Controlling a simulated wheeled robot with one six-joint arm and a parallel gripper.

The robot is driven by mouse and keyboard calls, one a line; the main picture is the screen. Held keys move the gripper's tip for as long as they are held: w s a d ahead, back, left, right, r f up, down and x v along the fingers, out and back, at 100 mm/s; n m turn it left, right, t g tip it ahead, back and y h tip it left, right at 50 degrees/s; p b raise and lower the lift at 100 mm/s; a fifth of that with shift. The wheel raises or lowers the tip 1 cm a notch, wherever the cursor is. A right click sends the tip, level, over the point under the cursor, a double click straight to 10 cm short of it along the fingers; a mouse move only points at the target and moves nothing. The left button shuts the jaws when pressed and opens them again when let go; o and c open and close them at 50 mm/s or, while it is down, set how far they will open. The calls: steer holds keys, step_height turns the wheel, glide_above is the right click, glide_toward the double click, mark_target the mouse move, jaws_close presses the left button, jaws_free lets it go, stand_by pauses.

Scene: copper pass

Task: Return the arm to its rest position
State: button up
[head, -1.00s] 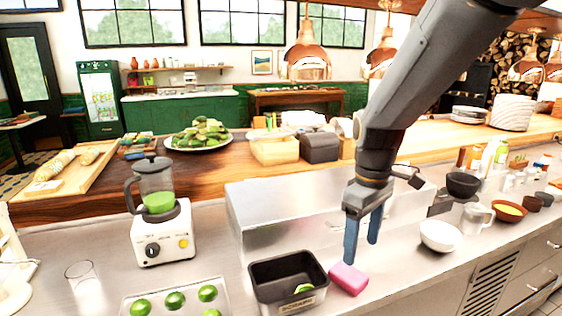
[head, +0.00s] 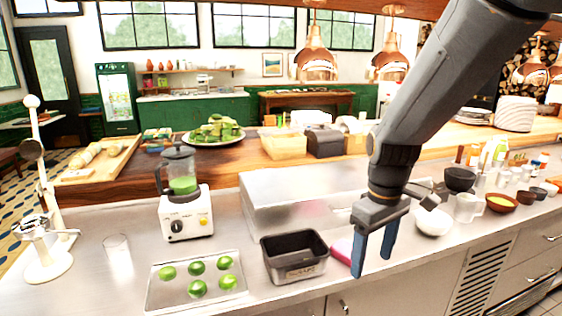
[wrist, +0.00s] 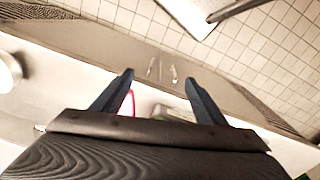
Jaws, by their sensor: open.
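My gripper (head: 374,254) hangs from my arm at the right of the head view, its two blue fingers pointing down, apart and empty. In that view it is in front of a pink sponge (head: 342,251), partly hidden behind a finger. In the wrist view the open fingers (wrist: 160,88) point over the counter's front edge toward the tiled floor, with nothing between them. A small piece of the pink sponge shows beside the left finger in the wrist view (wrist: 127,105).
A black scraps bin (head: 293,262), a tray (head: 155,290) of several limes and a blender (head: 183,205) stand left of my gripper. A white bowl (head: 433,222) and brown bowl (head: 502,202) stand to the right. A metal box (head: 290,190) is behind. Copper lamps (head: 316,60) hang above.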

steer(key=s+f+m+t, duration=0.1)
steer(key=s+f+m, duration=0.5)
steer(key=s, duration=0.1)
steer(key=shift+s, duration=0.25)
steer(key=shift+a, duration=0.1)
stand_by(0.5)
